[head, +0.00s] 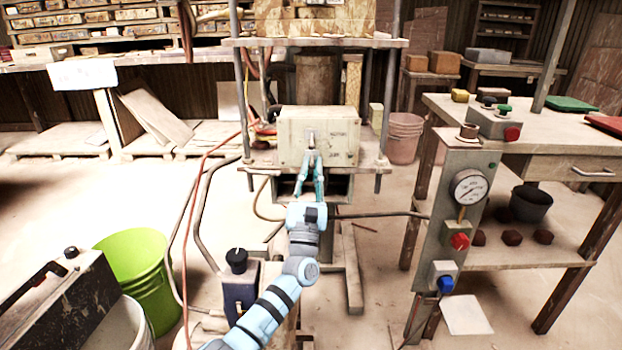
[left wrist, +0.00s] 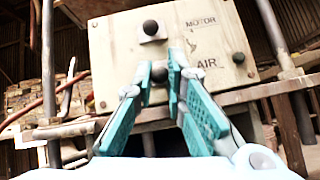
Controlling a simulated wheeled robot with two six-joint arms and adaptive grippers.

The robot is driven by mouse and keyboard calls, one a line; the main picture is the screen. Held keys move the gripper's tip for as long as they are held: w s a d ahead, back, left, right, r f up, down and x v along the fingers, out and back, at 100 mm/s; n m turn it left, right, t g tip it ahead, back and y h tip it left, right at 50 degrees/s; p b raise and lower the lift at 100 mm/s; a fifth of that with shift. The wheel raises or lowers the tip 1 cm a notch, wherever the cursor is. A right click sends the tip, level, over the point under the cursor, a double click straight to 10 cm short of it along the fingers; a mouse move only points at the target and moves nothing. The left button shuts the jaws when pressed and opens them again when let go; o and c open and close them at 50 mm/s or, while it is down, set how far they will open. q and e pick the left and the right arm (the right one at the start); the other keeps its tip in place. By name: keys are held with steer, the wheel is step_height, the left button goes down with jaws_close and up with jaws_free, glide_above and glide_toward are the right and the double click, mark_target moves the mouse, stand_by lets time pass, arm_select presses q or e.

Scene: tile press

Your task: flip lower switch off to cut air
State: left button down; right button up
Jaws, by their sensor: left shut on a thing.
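A pale switch box (head: 340,132) with the words MOTOR and AIR stands on the press frame in the head view. It also fills the upper part of the left wrist view (left wrist: 215,22). The upper switch (left wrist: 150,28), beside MOTOR, has a round black tip. The lower switch (left wrist: 158,74), beside AIR, shows its dark tip between my teal fingers. My left gripper (head: 311,158) reaches up to the box front and is shut on the lower switch; its fingers (left wrist: 160,68) stand on either side of it and hide part of it. My right gripper is not in view.
A control post with a pressure gauge (head: 468,187), a red knob (head: 460,241) and a blue knob (head: 445,284) stands at right. A worktable (head: 560,135) is behind it. A green bucket (head: 135,275) is at left. Hoses run left of the press.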

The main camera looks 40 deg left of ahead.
arm_select(q)
steer(key=shift+w+f+t, duration=0.1)
steer(key=shift+f+t, duration=0.15)
steer(key=shift+t, duration=0.25)
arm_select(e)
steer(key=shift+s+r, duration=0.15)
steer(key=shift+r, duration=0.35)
arm_select(q)
steer(key=shift+a+f+t, duration=0.1)
steer(key=shift+t, duration=0.2)
steer(key=c, duration=1.7)
jaws_free()
steer(key=shift+o, duration=0.2)
steer(key=v, duration=1.2)
